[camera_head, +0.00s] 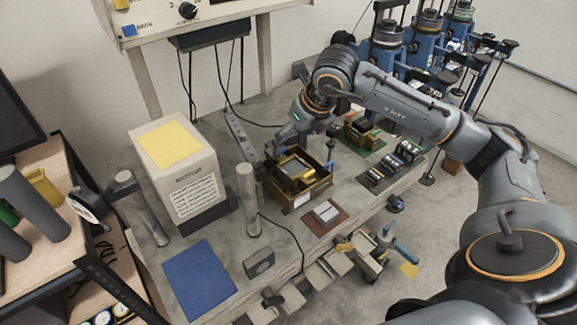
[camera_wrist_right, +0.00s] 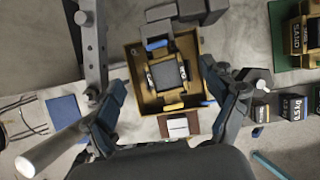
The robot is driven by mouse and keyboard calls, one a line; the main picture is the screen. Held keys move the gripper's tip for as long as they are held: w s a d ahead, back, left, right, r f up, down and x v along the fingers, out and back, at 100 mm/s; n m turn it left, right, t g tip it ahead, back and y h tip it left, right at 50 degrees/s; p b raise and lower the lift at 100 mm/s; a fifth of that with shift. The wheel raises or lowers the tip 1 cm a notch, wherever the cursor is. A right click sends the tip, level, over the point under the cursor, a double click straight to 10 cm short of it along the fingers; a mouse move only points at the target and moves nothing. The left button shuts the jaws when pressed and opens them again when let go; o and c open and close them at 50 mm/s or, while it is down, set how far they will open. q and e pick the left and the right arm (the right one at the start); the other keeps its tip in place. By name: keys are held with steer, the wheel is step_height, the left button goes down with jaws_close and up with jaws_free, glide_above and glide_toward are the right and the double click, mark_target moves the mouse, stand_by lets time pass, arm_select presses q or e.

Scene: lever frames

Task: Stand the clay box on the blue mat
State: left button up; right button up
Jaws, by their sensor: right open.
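A brass-coloured tray (camera_head: 318,187) stands on the bench and holds a small box with a dark grey top (camera_head: 297,169). I take this as the clay box, but no label on it is readable. The box shows inside the tray in the right wrist view (camera_wrist_right: 166,74). The flat blue mat (camera_head: 200,280) lies bare at the bench's front left. My right gripper (camera_head: 302,150) is over the tray, its fingers spread wide; it looks open and empty in the right wrist view (camera_wrist_right: 165,80). My left gripper is not in view.
A dark block (camera_head: 259,263) lies right of the mat. Several weights (camera_head: 390,165) and a sand box (camera_wrist_right: 311,35) stand right.

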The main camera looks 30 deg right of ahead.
mark_target(294, 168)
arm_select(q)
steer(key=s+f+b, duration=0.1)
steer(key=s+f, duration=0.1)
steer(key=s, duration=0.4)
arm_select(e)
steer(key=shift+s+f, duration=0.25)
steer(key=shift+f, duration=1)
steer(key=f+b, duration=0.2)
steer(key=f, duration=0.2)
steer(key=shift+w+f+b, duration=0.15)
steer(key=shift+w+b, duration=0.05)
steer(key=shift+b, duration=0.1)
step_height(294, 168, down, 4)
steer(key=b, duration=0.3)
steer(key=shift+r+b, duration=0.25)
steer(key=shift+b, duration=0.05)
steer(key=shift+f, duration=0.2)
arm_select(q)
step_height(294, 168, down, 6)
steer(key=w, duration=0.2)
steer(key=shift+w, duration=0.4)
arm_select(e)
steer(key=shift+c, duration=0.2)
